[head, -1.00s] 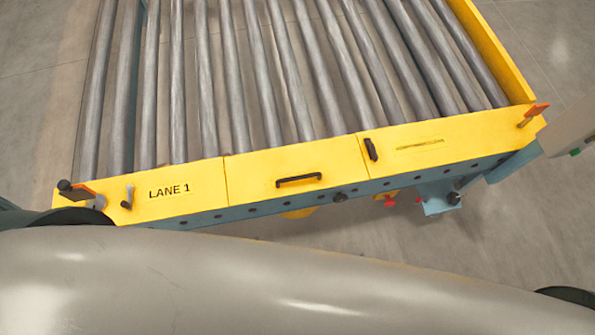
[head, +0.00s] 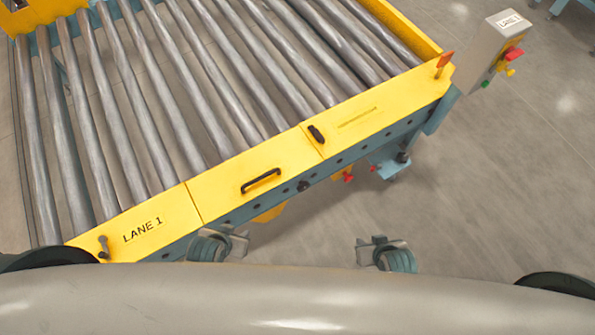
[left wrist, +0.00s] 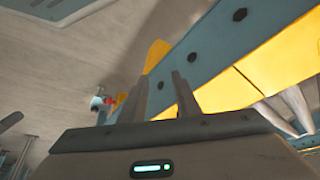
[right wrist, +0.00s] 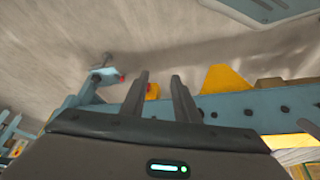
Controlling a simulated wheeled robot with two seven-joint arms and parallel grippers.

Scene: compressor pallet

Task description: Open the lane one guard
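The lane one guard is the yellow front panel (head: 232,190) of the roller conveyor, with a black handle (head: 261,181) on it. A small black latch (head: 316,134) sits just right of the seam at its right end. The LANE 1 label (head: 142,230) is on the yellow section to the left. The panel lies flush with its neighbours. My left gripper (head: 222,238) is low in front of the conveyor, below the handle, with its fingers apart and empty. My right gripper (head: 378,244) is further right over open floor, also with empty, parted fingers. Neither touches the handle.
Metal rollers (head: 190,90) fill the conveyor behind the panel. An orange flag-like piece (head: 445,60) stands at the right corner. A grey control box (head: 497,45) with a red button is beyond it. The floor (head: 480,190) at the right is clear.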

